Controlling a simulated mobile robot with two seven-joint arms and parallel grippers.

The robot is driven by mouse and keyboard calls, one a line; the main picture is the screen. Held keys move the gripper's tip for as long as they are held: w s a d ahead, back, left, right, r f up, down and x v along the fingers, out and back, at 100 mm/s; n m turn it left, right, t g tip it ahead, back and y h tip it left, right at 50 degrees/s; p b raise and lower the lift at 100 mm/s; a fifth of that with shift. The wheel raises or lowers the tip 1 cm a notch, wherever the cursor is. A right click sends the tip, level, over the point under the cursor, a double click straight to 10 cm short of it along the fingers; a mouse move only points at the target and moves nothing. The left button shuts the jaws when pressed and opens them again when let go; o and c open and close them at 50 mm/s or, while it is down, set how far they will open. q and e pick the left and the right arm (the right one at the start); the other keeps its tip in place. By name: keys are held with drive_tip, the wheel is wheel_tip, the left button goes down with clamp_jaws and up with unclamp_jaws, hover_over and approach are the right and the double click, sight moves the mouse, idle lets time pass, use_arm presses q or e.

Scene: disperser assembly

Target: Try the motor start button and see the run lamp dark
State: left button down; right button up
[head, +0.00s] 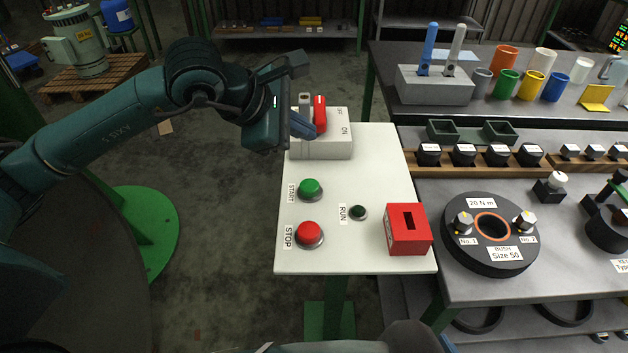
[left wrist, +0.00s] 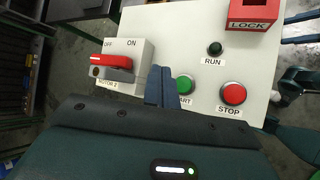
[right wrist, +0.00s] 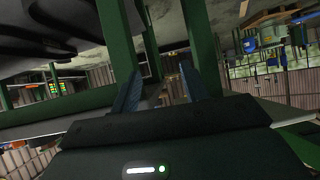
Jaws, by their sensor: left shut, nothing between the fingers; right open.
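The green START button (head: 310,188) stands on the pale control panel (head: 380,165). In the left wrist view the button (left wrist: 184,84) shows just right of my left fingertips, which partly cover its label. The run lamp (head: 358,212) is dark green and unlit; it also looks dark in the left wrist view (left wrist: 215,48). My left gripper (head: 308,128) is shut and empty, held by the switch box (head: 325,146), apart from the START button in the head view. My right gripper (right wrist: 160,85) is open and empty, away from the panel.
The red STOP button (head: 309,233) sits near START, and a red LOCK box (head: 408,232) stands at the panel's right corner. The switch's red handle (left wrist: 105,61) lies beneath the OFF and ON labels. A bench (head: 560,270) with parts adjoins on the right.

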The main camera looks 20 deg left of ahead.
drive_tip(key=shift+a, duration=0.15)
use_arm(q)
drive_tip(key=shift+f, duration=0.1)
use_arm(e)
drive_tip(key=shift+s, duration=0.1)
use_arm(q)
drive_tip(key=b, duration=0.2)
hover_over(304, 187)
wheel_tip(304, 187, down, 6)
drive_tip(key=shift+r, duration=0.15)
wheel_tip(304, 187, down, 3)
drive_tip(key=b, duration=0.3)
drive_tip(key=shift+r, duration=0.1)
use_arm(e)
drive_tip(key=f, duration=0.1)
drive_tip(key=f+m, duration=0.1)
drive_tip(key=shift+w+a+f+t, duration=0.25)
drive_tip(key=shift+w+f+t, duration=0.05)
drive_tip(key=shift+f, duration=0.1)
idle(0.5)
idle(0.5)
